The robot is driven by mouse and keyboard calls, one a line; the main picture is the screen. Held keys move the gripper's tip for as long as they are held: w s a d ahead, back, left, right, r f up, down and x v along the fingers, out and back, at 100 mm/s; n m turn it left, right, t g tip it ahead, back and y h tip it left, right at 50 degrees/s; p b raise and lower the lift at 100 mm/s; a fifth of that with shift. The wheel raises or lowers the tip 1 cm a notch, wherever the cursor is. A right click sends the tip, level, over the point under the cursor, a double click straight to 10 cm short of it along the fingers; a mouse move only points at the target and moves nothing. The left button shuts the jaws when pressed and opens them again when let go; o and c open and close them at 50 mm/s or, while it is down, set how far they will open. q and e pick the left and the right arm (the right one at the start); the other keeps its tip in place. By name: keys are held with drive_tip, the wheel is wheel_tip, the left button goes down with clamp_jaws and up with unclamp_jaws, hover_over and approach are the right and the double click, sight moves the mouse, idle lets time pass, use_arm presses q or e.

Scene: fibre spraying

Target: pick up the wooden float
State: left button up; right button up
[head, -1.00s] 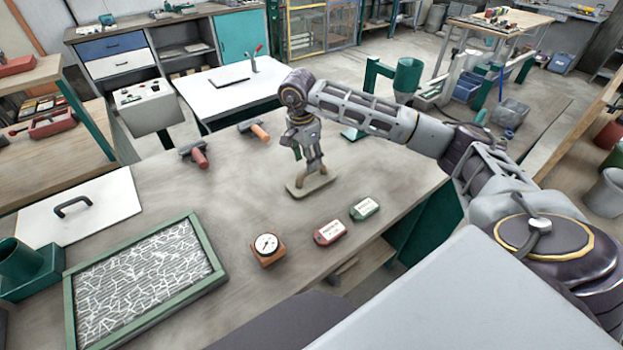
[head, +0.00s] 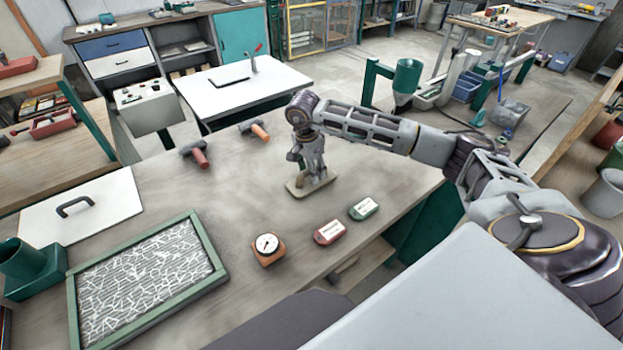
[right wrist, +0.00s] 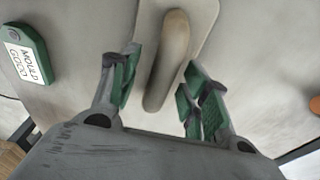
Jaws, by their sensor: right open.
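The wooden float (head: 327,179) lies flat on the workbench in the head view, a pale board with a raised handle. In the right wrist view the float's handle (right wrist: 171,50) runs lengthwise between the fingers, above its pale plate (right wrist: 204,14). My right gripper (head: 309,180) is directly over the float, pointing down. In the right wrist view my right gripper (right wrist: 160,88) is open, with green pads on either side of the handle's near end and gaps visible on both sides. My left gripper is not in view.
A green tag (head: 364,208), a red tag (head: 329,232) and a round gauge (head: 268,247) lie nearer on the bench. Two orange-handled tools (head: 196,153) (head: 255,130) lie behind left. A green-framed tray (head: 73,305) and white lid (head: 110,208) occupy the left side.

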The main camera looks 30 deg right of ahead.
drive_tip(key=c, duration=0.9)
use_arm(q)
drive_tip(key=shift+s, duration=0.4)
use_arm(e)
clamp_jaws()
drive_tip(key=shift+r, duration=0.1)
wheel_tip(320, 180, up, 8)
drive_tip(key=shift+r+b, duration=0.25)
drive_tip(key=shift+b, duration=0.2)
drive_tip(key=shift+r, duration=0.65)
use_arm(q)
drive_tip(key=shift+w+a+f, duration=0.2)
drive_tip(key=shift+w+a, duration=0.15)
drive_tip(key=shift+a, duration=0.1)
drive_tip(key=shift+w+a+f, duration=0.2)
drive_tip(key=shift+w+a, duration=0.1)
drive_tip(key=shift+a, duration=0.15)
